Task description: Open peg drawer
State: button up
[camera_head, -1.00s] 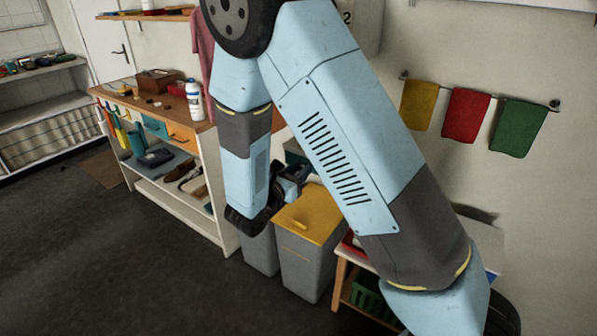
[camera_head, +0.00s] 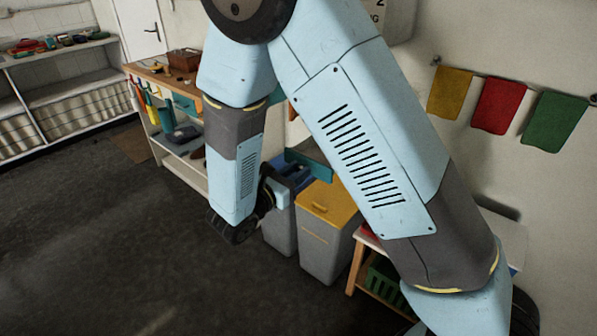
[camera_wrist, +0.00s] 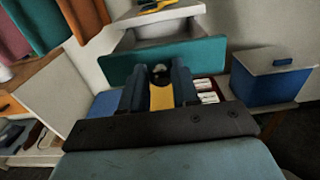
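A teal drawer front (camera_wrist: 202,58) with a small dark knob (camera_wrist: 161,70) faces my gripper in the wrist view. My gripper (camera_wrist: 160,72) has one finger on each side of the knob, which fills the gap at the tips, so it looks shut on it. A pale drawer body shows behind the front, below a light grey cabinet (camera_wrist: 158,17), so the drawer appears pulled out. In the head view the teal front (camera_head: 309,164) juts out above the bins. There my arm hides the cabinet and most of my gripper (camera_head: 279,185).
A yellow-lidded bin (camera_head: 325,205) and a blue-lidded bin (camera_head: 277,232) stand below the drawer. A low table (camera_head: 358,265) is to their right. A blue box (camera_wrist: 268,88) sits right of the drawer. A workbench (camera_head: 160,76) is at left. The dark floor (camera_head: 90,230) is clear.

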jog(key=o, duration=0.4)
jog(key=shift+c, duration=0.2)
jog(key=shift+s, duration=0.1)
jog(key=v, duration=1.3)
jog(key=shift+s+a, duration=0.2)
jog(key=shift+d, duration=0.1)
